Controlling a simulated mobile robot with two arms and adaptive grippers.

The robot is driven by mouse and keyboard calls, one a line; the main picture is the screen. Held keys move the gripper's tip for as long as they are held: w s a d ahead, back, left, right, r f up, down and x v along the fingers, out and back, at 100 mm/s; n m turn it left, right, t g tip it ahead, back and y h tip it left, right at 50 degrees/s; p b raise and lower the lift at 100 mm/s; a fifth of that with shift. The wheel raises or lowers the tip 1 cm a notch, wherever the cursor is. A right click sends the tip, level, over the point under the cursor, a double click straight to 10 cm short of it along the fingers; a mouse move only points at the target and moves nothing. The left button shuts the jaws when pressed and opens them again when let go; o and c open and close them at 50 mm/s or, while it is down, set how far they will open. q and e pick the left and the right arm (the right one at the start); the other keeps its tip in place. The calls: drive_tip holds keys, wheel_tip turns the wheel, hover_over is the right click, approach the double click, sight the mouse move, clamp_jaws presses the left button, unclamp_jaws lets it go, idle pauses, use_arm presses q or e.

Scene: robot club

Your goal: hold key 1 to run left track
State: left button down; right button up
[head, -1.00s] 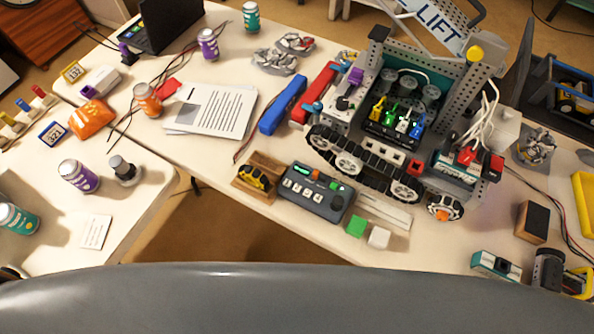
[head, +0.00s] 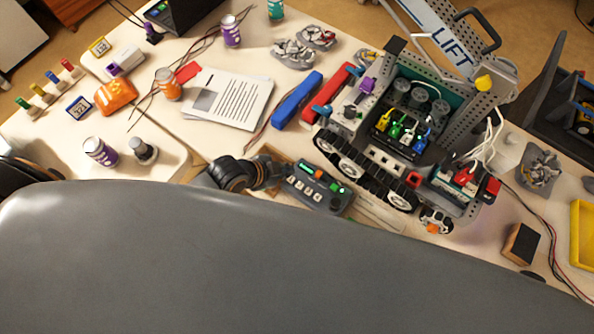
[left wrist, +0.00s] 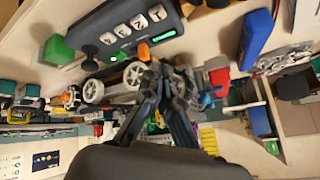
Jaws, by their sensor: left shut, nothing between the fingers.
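The dark control box (head: 322,203) lies on the table in front of the tracked robot (head: 395,130). It has a row of white number keys, an orange button, a lit green button and a joystick. In the left wrist view the box (left wrist: 85,22) shows at the top, with key 1 (left wrist: 157,13) at the right end of the row. My left gripper (head: 279,172) is shut and empty at the left end of the box in the head view. In the left wrist view its fingertips (left wrist: 165,70) show below the box; contact cannot be told. The robot's track (head: 365,178) runs behind the box.
Blue (head: 297,100) and red (head: 331,95) bars lie behind the box. A green cube (left wrist: 57,50) sits near the box's joystick end.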

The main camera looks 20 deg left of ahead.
use_arm(q)
drive_tip(key=r+m+h, duration=0.1)
drive_tip(key=m, duration=0.1)
drive_tip(key=w+r+m, duration=0.1)
drive_tip(key=m, duration=0.1)
drive_tip(key=shift+w+r+m+t+h+p, duration=0.1)
drive_tip(key=shift+w+m+t+h+p, duration=0.05)
drive_tip(key=shift+m+t+h+p, duration=0.2)
drive_tip(key=b, duration=0.7)
hover_over(288, 180)
wheel_tip(288, 180, down, 7)
drive_tip(key=shift+d+f, duration=0.1)
drive_tip(key=shift+f+b, duration=0.45)
drive_tip(key=shift+f, duration=0.4)
drive_tip(key=shift+f, duration=0.15)
drive_tip(key=shift+f, duration=0.25)
